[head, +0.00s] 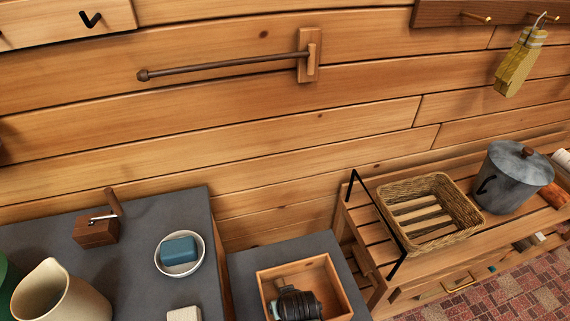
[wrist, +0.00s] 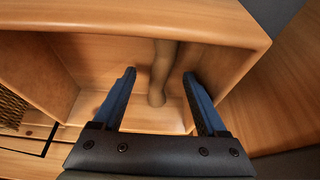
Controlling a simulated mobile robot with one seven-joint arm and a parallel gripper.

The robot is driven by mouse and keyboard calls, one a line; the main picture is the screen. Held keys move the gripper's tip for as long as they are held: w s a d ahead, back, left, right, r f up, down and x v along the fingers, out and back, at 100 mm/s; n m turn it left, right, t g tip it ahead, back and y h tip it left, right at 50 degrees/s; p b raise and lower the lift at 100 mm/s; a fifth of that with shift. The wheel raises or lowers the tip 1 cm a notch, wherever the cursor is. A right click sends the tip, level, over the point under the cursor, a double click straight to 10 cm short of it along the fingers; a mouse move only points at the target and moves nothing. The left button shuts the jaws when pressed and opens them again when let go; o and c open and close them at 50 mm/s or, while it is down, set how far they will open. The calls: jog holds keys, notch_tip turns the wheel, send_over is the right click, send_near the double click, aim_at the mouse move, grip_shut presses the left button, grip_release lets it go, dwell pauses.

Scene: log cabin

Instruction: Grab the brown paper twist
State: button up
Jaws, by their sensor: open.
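The brown paper twist (wrist: 162,72) is a slim brown piece in the wrist view, lying in an open wooden box (wrist: 60,75) with one end near the box's wall. My gripper (wrist: 159,76) is open, its two blue-sided fingers reaching into the box. The twist shows in the gap between the fingers, with space on both sides; I cannot tell how deep it lies relative to the fingertips. In the head view, my dark gripper (head: 293,300) is over the wooden box (head: 335,284) and hides much of its inside.
The box stands on a grey top (head: 258,252). A wicker basket (head: 463,215) and a grey lidded pot (head: 515,180) stand on the slatted bench at right. At left are a white bowl (head: 163,270) with a blue block, a wooden grinder (head: 96,231) and a cream pitcher (head: 60,296).

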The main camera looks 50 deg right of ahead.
grip_shut()
dwell(0.3)
